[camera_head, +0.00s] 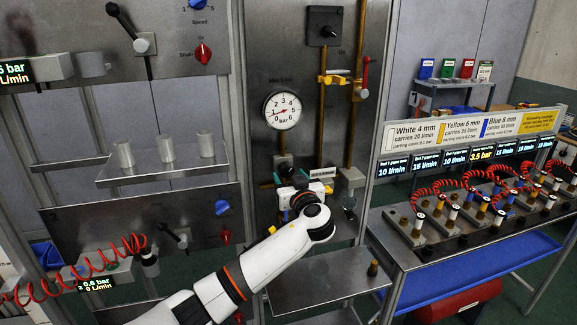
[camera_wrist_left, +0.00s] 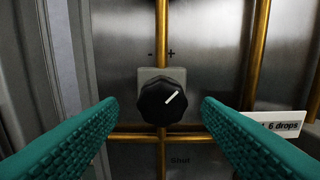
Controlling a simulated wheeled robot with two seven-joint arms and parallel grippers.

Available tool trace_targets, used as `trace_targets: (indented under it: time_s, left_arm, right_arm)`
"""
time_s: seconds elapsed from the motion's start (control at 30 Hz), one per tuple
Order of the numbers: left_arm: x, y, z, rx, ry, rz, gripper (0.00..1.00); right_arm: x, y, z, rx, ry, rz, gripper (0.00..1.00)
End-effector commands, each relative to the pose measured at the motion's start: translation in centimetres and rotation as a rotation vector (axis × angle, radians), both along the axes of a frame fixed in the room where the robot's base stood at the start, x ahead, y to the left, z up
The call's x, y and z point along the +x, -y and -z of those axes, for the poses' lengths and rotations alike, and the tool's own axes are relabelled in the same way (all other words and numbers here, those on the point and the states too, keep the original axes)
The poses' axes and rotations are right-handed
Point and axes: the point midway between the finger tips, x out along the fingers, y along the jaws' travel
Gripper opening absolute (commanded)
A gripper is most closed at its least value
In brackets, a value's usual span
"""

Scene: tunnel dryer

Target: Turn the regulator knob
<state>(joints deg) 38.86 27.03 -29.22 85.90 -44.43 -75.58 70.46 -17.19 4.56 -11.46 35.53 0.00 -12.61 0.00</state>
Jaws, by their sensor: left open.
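The regulator knob (camera_wrist_left: 162,101) is black and ribbed, with a white pointer line aimed to the upper right. It sits on a grey block on the brass pipe, below minus and plus marks. In the head view the knob (camera_head: 284,169) shows below a round pressure gauge (camera_head: 283,110). My left gripper (camera_wrist_left: 160,104) is open, with one teal finger on each side of the knob in the picture and a visible gap on both sides. In the head view my left gripper (camera_head: 299,189) is just below the knob, its fingers mostly hidden. My right gripper is not in view.
A white label (camera_wrist_left: 280,124) sticks out to the right of the knob, near the right finger. Brass pipes run beside and below the knob. A metal shelf (camera_head: 325,279) is below my arm. A bench (camera_head: 450,250) with several fittings and red coiled hoses stands right.

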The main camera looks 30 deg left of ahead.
Motion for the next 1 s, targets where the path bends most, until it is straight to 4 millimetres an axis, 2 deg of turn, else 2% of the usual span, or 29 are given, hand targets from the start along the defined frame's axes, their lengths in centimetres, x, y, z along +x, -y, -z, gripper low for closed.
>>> trace_targets:
  time_s: [0.03,0.13,0.5,0.57,0.8,1.0]
  left_arm:
    - [0.4,-0.4,-0.3,0.002,-0.002,0.000,0.59]
    - [1.0,-1.0,-0.1,0.000,-0.001,0.001,0.59]
    - [1.3,-1.4,0.1,-0.001,-0.001,0.003,0.59]
    - [1.3,-1.4,0.1,-0.001,-0.001,0.002,0.53]
    - [1.3,-1.4,0.1,-0.001,-0.001,0.002,0.15]
    - [1.3,-1.4,0.3,0.007,-0.010,0.003,0.14]
  right_arm:
    - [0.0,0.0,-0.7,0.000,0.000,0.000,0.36]
    - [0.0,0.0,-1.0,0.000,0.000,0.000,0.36]
    - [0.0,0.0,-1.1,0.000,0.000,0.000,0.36]
    - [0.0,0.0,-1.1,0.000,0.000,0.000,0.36]
    - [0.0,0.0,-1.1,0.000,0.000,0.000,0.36]
    - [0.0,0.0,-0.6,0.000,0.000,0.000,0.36]
